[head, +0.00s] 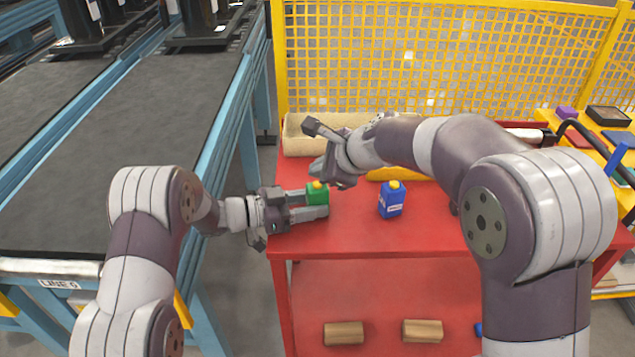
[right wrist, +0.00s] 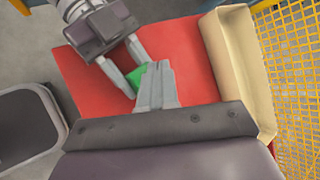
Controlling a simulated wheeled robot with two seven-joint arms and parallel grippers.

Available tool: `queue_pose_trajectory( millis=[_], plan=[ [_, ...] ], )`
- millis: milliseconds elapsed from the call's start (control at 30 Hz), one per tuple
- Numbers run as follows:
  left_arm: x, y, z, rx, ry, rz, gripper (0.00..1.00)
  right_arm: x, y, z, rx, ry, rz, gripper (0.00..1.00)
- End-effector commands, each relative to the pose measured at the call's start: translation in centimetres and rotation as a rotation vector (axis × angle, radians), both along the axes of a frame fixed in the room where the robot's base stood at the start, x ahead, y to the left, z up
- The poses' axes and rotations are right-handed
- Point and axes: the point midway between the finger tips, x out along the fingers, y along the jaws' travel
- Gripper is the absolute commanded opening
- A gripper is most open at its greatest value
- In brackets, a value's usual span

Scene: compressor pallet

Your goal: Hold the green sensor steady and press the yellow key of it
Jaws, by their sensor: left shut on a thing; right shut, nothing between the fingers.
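The green sensor (head: 318,197) is upright over the red table's front left part, with its yellow key (head: 317,184) on top. My left gripper (head: 322,204) comes in from the left and is shut on the sensor, one finger on each side. My right gripper (head: 318,172) is shut and empty, its fingertips just above the yellow key; I cannot tell whether they touch it. In the right wrist view, the shut right fingers (right wrist: 158,82) hide the key and part of the green sensor (right wrist: 136,76), beside the left gripper (right wrist: 124,75).
A blue sensor (head: 391,201) with a yellow top stands to the right on the red table (head: 350,238). A beige bin (head: 300,143) and a yellow tray (head: 385,175) lie behind. Wooden blocks (head: 343,333) lie on the lower shelf. A conveyor (head: 130,120) runs at left.

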Motion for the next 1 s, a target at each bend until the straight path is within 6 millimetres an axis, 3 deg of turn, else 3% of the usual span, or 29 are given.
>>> queue_pose_trajectory(
  millis=[1000],
  plan=[
    [0.0,0.0,0.0,0.0,0.0,0.0,0.26,-0.01,0.0,-0.99,-0.001,0.0,0.001,0.0]
  ],
)
